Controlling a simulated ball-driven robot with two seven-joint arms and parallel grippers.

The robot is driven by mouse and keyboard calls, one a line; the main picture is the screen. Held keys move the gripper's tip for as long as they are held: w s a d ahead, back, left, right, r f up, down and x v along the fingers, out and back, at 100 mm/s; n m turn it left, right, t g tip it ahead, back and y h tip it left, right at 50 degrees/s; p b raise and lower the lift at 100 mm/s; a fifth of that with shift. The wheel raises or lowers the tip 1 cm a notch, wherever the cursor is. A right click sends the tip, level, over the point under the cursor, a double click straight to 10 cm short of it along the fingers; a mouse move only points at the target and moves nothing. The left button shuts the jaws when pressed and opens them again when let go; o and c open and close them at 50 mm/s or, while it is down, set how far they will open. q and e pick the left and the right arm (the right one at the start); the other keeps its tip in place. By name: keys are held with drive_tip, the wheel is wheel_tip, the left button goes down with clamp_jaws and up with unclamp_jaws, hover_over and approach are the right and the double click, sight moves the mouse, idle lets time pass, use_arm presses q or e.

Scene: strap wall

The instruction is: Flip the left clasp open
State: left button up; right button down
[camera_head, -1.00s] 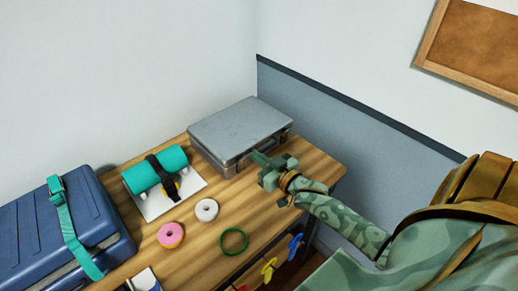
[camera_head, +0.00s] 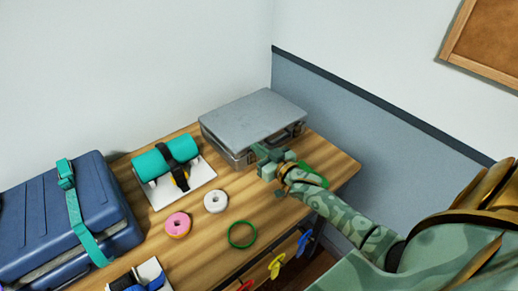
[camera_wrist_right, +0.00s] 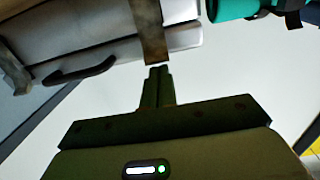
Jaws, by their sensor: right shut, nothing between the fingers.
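A silver-grey hard case (camera_head: 253,113) lies closed at the back of the wooden table. In the right wrist view its front wall (camera_wrist_right: 105,35) fills the upper left, with the left clasp (camera_wrist_right: 152,32) as a broad metal strip and a dark handle (camera_wrist_right: 82,72). The other clasp (camera_wrist_right: 14,72) shows at the left edge. My right gripper (camera_head: 258,152) is at the case's front near its left part, hiding the clasp in the head view. Its fingers (camera_wrist_right: 157,72) are shut and empty, with the tips just by the strip's end; I cannot tell if they touch. My left gripper is not in view.
A teal roll (camera_head: 152,166) on a white board, a white ring (camera_head: 216,201), a pink ring (camera_head: 177,225) and a green ring (camera_head: 242,235) lie left of my arm. A blue case (camera_head: 105,195) with a teal strap stands far left. A green thing (camera_head: 313,174) is partly behind my forearm.

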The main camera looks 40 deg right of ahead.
drive_tip(key=shift+s+f+p, duration=0.25)
drive_tip(key=shift+s+p, duration=0.2)
drive_tip(key=shift+s, duration=0.2)
drive_tip(key=shift+r, duration=0.1)
wheel_tip(320, 180, up, 4)
drive_tip(key=w+p, duration=0.1)
drive_tip(key=p, duration=0.3)
drive_tip(key=s, duration=0.9)
drive_tip(key=shift+s+d+p, duration=0.3)
drive_tip(key=shift+d+p, duration=0.05)
